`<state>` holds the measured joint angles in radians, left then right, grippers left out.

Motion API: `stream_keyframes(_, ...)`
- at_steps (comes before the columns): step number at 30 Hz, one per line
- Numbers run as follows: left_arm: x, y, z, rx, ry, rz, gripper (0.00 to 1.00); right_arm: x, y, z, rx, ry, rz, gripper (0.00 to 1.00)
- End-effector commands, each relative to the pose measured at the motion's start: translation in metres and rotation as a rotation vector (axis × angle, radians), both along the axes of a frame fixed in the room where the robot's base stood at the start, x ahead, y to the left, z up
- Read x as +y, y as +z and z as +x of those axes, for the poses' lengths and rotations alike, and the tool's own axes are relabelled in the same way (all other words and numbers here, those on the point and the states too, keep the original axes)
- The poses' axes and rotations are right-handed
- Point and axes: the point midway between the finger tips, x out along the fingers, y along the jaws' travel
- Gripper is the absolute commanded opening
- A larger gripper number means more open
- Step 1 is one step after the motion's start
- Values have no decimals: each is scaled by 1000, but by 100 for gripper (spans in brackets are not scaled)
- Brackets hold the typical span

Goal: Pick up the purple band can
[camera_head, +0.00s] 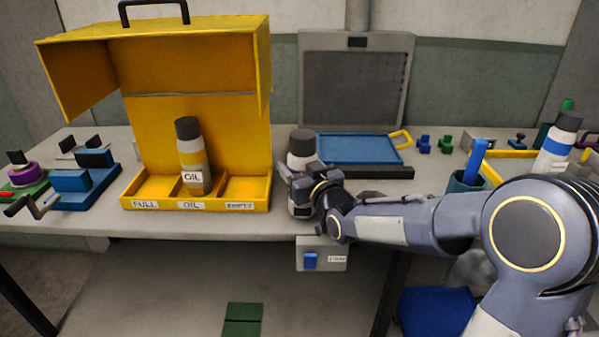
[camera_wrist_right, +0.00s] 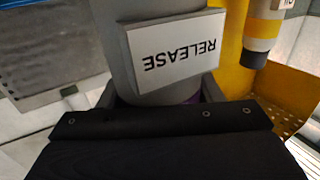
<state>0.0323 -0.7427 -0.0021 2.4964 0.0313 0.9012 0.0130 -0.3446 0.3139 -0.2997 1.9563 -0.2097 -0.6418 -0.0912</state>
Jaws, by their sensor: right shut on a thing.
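The purple band can (camera_head: 301,146) has a dark cap and a pale body, and stands upright near the table's front edge, right of the yellow box. In the right wrist view the can (camera_wrist_right: 120,50) shows a white label reading RELEASE upside down, with a sliver of purple band near the fingers. My right gripper (camera_head: 303,186) is shut around its body, and it also shows in the right wrist view (camera_wrist_right: 158,98). The gripper hides much of the can in the head view. I cannot tell whether its base touches the table. My left gripper is not in view.
A yellow box (camera_head: 245,204) with FULL, OIL and EMPTY compartments holds an oil can (camera_head: 192,150) in the middle one. A blue tray (camera_head: 360,150) and a dark bar (camera_head: 385,172) lie behind my right arm. A FAN switch box (camera_head: 322,254) hangs below the table edge.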

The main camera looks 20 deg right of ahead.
Motion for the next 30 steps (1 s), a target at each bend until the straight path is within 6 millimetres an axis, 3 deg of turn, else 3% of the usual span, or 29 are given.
stream_keyframes(3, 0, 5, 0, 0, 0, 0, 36, 0, 25, 0, -12, 1, 2, 0)
stream_keyframes(12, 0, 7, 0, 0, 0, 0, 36, -49, 88, -40, -13, -7, 0, 0)
stream_keyframes(21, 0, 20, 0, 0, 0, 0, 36, -91, 112, -76, -6, -2, 0, 0)
stream_keyframes(30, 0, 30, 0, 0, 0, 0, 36, -107, 120, -90, -5, 1, 0, 0)
